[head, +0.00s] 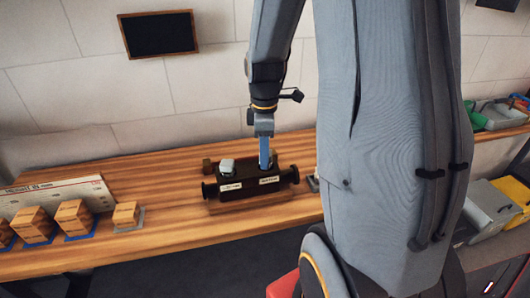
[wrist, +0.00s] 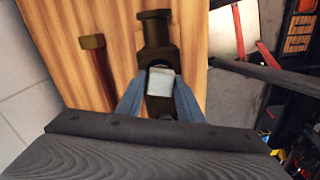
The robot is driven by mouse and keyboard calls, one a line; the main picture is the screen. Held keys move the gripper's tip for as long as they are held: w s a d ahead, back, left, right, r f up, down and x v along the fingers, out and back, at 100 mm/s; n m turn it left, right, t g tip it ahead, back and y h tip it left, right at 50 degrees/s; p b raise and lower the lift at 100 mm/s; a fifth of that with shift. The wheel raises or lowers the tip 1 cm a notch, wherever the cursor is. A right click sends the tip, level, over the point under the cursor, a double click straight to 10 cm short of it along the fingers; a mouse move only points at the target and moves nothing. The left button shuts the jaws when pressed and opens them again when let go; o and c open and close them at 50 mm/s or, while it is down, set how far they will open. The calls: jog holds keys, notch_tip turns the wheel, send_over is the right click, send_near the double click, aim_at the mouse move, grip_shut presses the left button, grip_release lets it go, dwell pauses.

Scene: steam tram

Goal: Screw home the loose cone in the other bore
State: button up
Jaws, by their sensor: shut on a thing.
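A dark block (head: 248,183) with two labelled bores and a flanged end on each side sits on the wooden bench. A pale square-topped cone (head: 227,167) stands in its left bore; it also shows beyond my fingers in the wrist view (wrist: 161,82). My gripper (head: 265,165) points straight down at the right bore, shut on the loose cone there. The blue fingers hide most of that cone, and how deep it sits cannot be told. In the wrist view the fingers (wrist: 159,92) straddle the block.
A brass-headed tool (wrist: 92,42) lies behind the block. Several wooden blocks (head: 74,216) and a white printed board (head: 62,194) stand at the bench's left. Grey and yellow bins (head: 490,208) are at the right. The bench left of the block is mostly clear.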

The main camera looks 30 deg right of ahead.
jog(key=shift+w+m+p, duration=0.1)
jog(key=shift+m+p, duration=0.5)
jog(key=shift+m, duration=1.4)
jog(key=shift+m, duration=0.6)
jog(key=shift+d+m+p, duration=0.1)
jog(key=shift+m+p, duration=0.45)
jog(key=shift+m, duration=0.85)
jog(key=m, duration=0.2)
jog(key=shift+m+p, duration=0.3)
jog(key=shift+p, duration=0.05)
jog(key=o, duration=2)
jog(key=shift+r+p, duration=1.05)
jog(key=shift+r, duration=0.3)
